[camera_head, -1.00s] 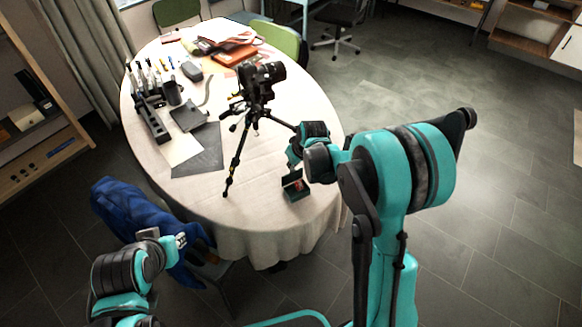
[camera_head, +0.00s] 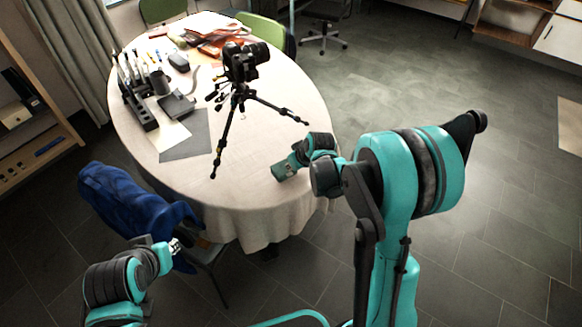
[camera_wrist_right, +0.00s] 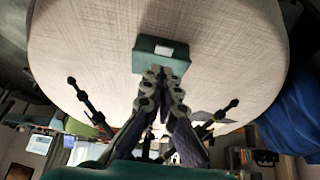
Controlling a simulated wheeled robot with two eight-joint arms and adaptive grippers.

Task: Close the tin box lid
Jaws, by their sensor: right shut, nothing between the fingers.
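The tin box (camera_head: 285,171) is a small dark teal box near the table's front right edge. In the right wrist view, the box (camera_wrist_right: 148,61) shows a flat teal top with a white label, and its lid looks down. No open inside shows. My right gripper (camera_wrist_right: 160,72) is shut and empty, its fingertips right at the box's near side; I cannot tell whether they touch it. My left gripper (camera_head: 174,246) is off the table, over the blue cloth's side, too small to read.
A camera on a black tripod (camera_head: 240,70) stands on the round table (camera_head: 262,120), one leg reaching toward the box. A pen holder (camera_head: 135,95), dark pad (camera_head: 177,105) and papers lie left. A blue cloth (camera_head: 130,200) drapes over a chair in front.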

